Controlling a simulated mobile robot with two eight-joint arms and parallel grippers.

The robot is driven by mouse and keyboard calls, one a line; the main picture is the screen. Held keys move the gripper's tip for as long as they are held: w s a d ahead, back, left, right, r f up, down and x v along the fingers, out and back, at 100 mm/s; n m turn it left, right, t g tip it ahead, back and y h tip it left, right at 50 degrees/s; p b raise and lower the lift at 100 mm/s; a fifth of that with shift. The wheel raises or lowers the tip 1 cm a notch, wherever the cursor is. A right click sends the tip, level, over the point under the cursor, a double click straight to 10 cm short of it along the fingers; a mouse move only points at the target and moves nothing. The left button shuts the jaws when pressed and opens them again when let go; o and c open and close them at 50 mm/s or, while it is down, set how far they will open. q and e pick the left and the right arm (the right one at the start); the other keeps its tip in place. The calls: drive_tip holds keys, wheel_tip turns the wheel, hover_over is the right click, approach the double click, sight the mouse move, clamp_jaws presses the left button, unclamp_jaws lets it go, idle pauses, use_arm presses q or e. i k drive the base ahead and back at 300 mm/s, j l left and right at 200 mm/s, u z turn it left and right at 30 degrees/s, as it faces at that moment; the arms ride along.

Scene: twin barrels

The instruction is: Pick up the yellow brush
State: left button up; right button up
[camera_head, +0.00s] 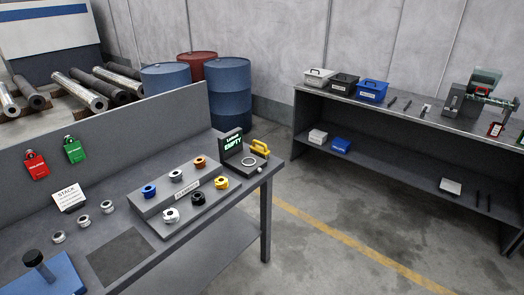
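A yellow object (260,148) with a raised, handle-like top stands at the far right corner of the near workbench (226,246). It looks like the yellow brush, but bristles cannot be made out. It is beside a dark stand (232,144) with a green display that reads "EMPTY". A pale ring (249,161) lies just in front of it. Neither of my grippers is in view.
A stepped rack (171,197) of several coloured collars sits left of the stand. A blue base with a black knob (42,273) is at the near left. Blue barrels (229,92) stand behind the bench. A second bench (414,114) is across open floor.

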sight(262, 152)
drive_tip(key=u, duration=3.2)
drive_tip(key=z, duration=3.1)
drive_tip(key=i+l+u, duration=0.1)
drive_tip(key=u, duration=0.25)
drive_tip(key=i+l+u, duration=0.2)
drive_tip(key=u, duration=0.15)
drive_tip(key=i+l+u, duration=0.1)
drive_tip(key=u, duration=0.2)
drive_tip(key=l, duration=0.05)
